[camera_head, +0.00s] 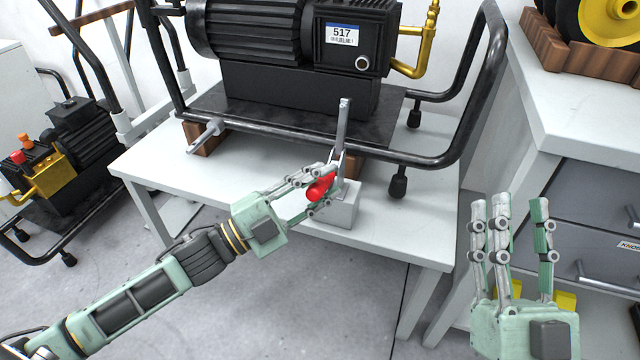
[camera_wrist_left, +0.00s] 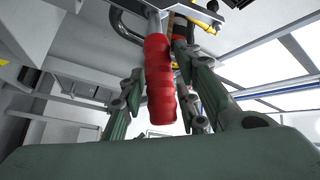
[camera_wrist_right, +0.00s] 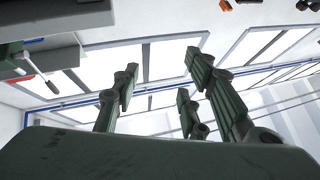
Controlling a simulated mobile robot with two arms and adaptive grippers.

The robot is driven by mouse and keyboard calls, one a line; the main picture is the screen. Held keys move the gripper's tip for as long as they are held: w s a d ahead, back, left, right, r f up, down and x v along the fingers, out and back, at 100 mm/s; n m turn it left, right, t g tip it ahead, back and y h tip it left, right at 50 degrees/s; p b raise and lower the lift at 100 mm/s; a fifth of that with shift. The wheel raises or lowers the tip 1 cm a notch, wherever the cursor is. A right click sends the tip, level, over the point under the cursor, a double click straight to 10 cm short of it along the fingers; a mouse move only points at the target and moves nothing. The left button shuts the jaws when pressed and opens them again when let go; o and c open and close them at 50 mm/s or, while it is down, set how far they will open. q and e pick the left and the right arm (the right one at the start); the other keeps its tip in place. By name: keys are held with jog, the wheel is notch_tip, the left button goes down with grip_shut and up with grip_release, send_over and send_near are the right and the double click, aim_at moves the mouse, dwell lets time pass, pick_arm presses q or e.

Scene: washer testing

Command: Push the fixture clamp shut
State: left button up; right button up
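The fixture clamp (camera_head: 339,207) stands on the white table's front edge, with a pale block base and an upright metal arm. Its red handle (camera_head: 320,186) slants out toward my left gripper (camera_head: 313,190). In the left wrist view the red handle (camera_wrist_left: 160,80) lies between the spread fingers, close to those on the right. Those fingers are open around it; whether any touches it is hard to tell. My right gripper (camera_head: 510,225) is open and empty, fingers up, right of the table and well away from the clamp.
A black pump (camera_head: 290,85) labelled 517 sits in a tubular frame (camera_head: 420,158) on the white table (camera_head: 155,165), right behind the clamp. A drawer cabinet (camera_head: 590,120) stands at right. Another pump unit (camera_head: 85,140) stands at left. Floor in front is clear.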

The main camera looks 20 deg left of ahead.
pick_arm(q)
grip_shut()
dwell(0.3)
